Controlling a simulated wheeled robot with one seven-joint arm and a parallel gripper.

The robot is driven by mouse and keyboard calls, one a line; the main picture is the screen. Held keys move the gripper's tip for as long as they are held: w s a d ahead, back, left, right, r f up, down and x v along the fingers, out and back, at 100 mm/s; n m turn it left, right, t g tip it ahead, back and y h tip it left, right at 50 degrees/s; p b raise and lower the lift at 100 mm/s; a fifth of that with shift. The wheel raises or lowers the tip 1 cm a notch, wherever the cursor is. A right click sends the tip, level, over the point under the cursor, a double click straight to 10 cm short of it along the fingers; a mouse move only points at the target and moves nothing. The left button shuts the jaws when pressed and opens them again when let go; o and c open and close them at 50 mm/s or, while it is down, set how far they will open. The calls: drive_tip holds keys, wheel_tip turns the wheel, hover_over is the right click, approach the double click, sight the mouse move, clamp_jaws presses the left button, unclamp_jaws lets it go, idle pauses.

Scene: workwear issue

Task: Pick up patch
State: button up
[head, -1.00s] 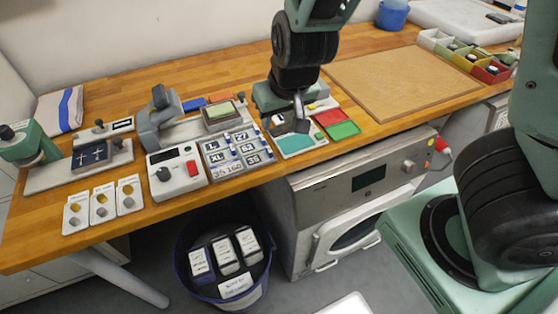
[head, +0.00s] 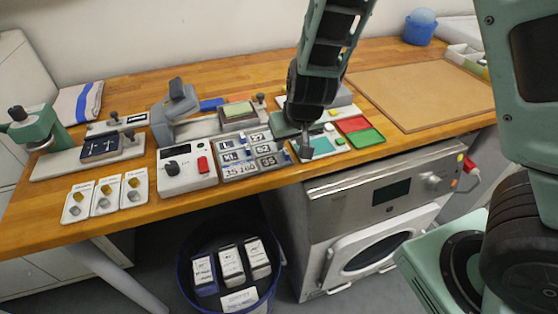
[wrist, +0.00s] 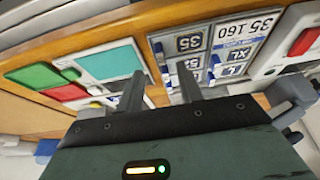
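Several flat coloured pieces could be the patch; I cannot tell which. A teal one (head: 323,146) lies on a pale plate near the table's front edge, and it also shows in the wrist view (wrist: 107,60). Red (head: 352,124) and green (head: 366,138) pieces lie to its right. A rack of size labels (head: 252,158) lies to its left. My gripper (head: 305,152) is over the left end of the teal piece, next to the rack. In the wrist view my two fingers (wrist: 160,92) stand apart with nothing held between them. My arm hides part of the plate in the head view.
A brown board (head: 420,92) lies bare at the right. A dark bin (head: 188,270) with boxes stands below the table, beside a grey machine (head: 335,208).

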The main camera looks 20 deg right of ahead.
sight(286, 151)
drive_tip(key=x, duration=0.4)
drive_tip(key=shift+f+b, duration=0.3)
drive_tip(key=shift+b, duration=0.1)
drive_tip(key=shift+c, duration=0.3)
clamp_jaws()
drive_tip(key=shift+a+r, duration=0.1)
drive_tip(key=shift+r, duration=0.1)
